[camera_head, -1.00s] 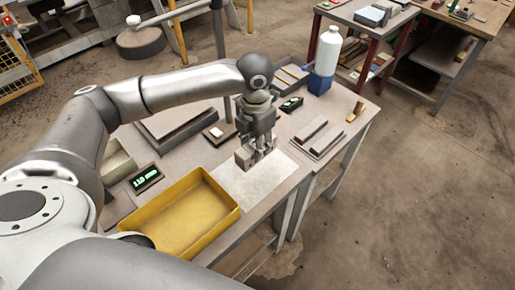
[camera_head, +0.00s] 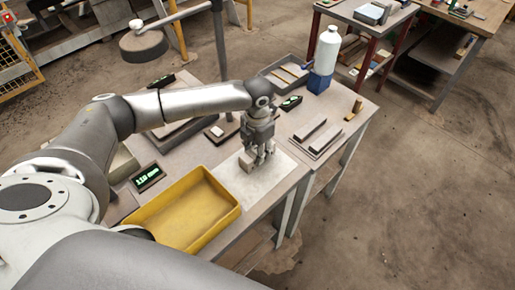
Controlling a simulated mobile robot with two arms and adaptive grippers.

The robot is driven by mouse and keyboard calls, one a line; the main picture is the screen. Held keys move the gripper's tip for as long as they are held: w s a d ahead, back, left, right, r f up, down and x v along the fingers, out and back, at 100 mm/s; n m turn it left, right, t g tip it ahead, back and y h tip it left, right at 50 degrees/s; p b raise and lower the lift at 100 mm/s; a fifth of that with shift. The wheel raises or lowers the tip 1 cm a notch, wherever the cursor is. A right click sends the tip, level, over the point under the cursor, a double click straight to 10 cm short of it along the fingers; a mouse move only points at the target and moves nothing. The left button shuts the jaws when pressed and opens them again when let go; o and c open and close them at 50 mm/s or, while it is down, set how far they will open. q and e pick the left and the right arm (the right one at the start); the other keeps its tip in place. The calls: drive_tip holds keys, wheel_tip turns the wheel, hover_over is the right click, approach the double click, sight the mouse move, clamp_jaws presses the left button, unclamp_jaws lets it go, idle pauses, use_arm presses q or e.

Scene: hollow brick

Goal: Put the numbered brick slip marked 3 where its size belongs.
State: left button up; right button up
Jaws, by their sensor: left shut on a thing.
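My left gripper (camera_head: 259,161) points down over the pale sheet (camera_head: 278,184) on the workbench. It is shut on a small grey-beige block (camera_head: 247,162), seen at its left side and partly hidden by the fingers. No number is readable on the block, so I cannot tell if it is the slip marked 3. I cannot tell whether the block touches the sheet. Two brick-like bars, one nearer the back (camera_head: 310,128) and one nearer the front (camera_head: 325,139), lie on a flat board to the right. My right gripper is not in view.
A yellow tray (camera_head: 232,221) stands in front of the sheet. A green-lit display (camera_head: 147,176) is left of it. A grey divided tray (camera_head: 266,82) and a white bottle (camera_head: 327,50) on a blue block (camera_head: 319,83) are at the back. The bench's right edge is close to the board.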

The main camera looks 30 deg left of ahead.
use_arm(q)
drive_tip(key=o, duration=1.2)
drive_tip(key=shift+f, duration=0.1)
wheel_tip(320, 180, up, 8)
drive_tip(key=shift+f+b, duration=0.1)
drive_tip(key=shift+b, duration=0.6)
drive_tip(key=shift+s, duration=0.1)
